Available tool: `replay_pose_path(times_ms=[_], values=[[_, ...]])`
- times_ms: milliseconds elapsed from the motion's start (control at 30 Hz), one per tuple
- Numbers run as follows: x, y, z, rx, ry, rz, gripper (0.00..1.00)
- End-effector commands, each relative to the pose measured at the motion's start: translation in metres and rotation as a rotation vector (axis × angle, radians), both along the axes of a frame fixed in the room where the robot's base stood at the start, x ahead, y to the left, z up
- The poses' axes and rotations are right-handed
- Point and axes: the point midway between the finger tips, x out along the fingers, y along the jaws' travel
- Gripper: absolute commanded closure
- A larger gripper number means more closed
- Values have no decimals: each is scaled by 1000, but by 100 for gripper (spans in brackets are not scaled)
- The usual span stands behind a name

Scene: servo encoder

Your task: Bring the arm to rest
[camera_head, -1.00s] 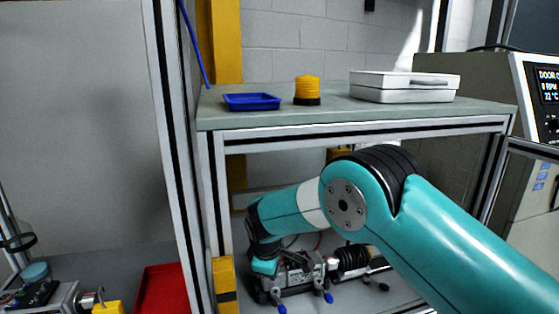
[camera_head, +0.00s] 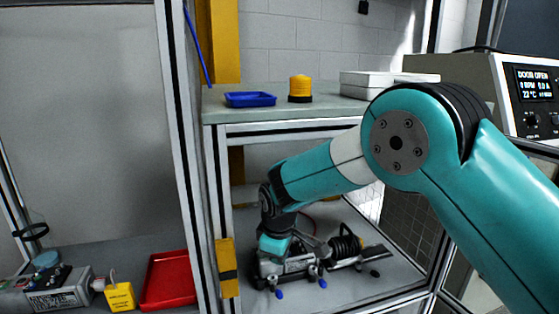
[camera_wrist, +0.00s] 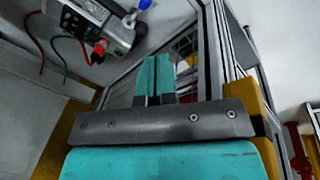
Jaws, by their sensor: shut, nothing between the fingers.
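My teal gripper (camera_wrist: 154,80) shows in the wrist view with its two fingers together and nothing between them. In the head view my arm (camera_head: 325,168) reaches left and then bends down, with its end low in front of the bench's lower bay. Its teal end overlaps a grey device there (camera_head: 300,262) in the picture; I cannot tell whether they touch. The fingers cannot be made out in the head view. In the wrist view a grey device with a red terminal and a blue-tipped lever (camera_wrist: 105,22) lies at upper left, apart from the fingers.
The bench top (camera_head: 330,108) holds a blue tray (camera_head: 250,99), a yellow beacon (camera_head: 300,88) and a white case (camera_head: 368,85). A metal post (camera_head: 185,150) stands left of my arm. A red tray (camera_head: 170,280) and a yellow block (camera_head: 120,296) lie at lower left. An instrument (camera_head: 535,95) reads DOOR OPEN.

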Motion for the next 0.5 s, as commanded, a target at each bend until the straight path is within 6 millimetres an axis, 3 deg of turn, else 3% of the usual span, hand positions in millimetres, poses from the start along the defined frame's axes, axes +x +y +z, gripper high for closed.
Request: replay_pose_path(times_ms=[167,267,367,500], values=[[-24,-27,49,63,30,-79,100],[-49,-47,83,111,56,-140,100],[-89,-73,120,171,94,-217,100],[-158,-107,160,254,156,-331,100]])
